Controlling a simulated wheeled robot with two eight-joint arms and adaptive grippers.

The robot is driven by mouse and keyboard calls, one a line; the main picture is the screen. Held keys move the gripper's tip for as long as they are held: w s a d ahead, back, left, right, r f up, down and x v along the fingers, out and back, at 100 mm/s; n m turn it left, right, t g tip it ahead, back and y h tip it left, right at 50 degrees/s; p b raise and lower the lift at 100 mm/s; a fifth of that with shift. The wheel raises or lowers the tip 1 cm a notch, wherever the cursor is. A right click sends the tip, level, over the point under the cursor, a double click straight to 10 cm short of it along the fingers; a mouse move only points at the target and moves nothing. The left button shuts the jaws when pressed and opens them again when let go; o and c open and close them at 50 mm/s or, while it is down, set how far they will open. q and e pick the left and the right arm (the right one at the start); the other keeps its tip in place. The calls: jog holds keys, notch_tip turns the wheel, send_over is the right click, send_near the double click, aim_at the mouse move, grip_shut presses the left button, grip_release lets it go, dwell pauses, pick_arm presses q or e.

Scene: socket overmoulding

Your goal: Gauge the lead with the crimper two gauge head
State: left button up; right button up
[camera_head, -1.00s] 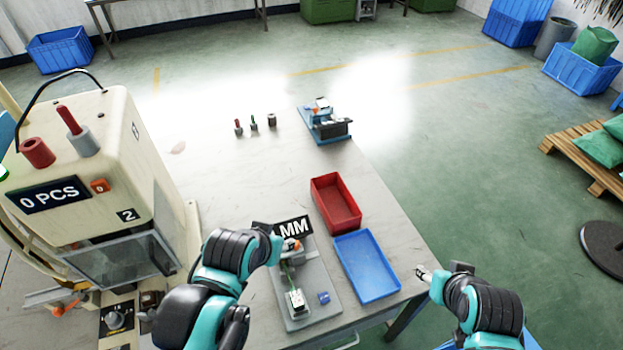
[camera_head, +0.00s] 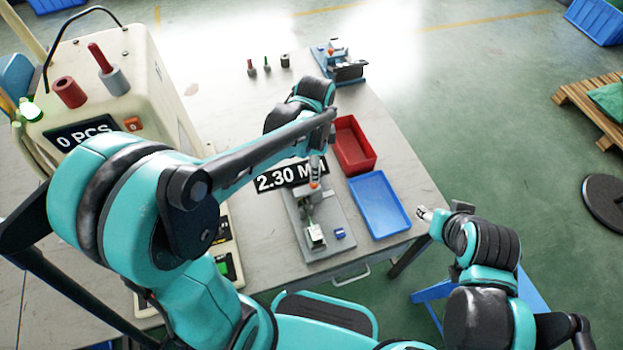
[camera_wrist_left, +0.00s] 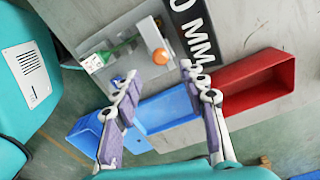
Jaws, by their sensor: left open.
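The gauge fixture, a grey plate (camera_head: 342,218), lies on the bench and also shows in the left wrist view (camera_wrist_left: 97,43). On it are an orange knob (camera_wrist_left: 160,57), a green lead (camera_wrist_left: 124,46) with a white end block (camera_wrist_left: 93,63), and a small blue block (camera_head: 339,233).
A red bin (camera_head: 354,145) and a blue tray (camera_head: 380,204) stand right of the fixture, both looking empty. The cream machine (camera_head: 142,55) reading 0 PCS is at left, partly behind my left arm. A blue device (camera_head: 340,66) and several small pegs stand at the back.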

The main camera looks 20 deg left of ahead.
aim_at(307, 193)
pick_arm(q)
notch_tip(307, 193, down, 7)
jog(key=b, duration=0.2)
jog(key=shift+b, duration=0.3)
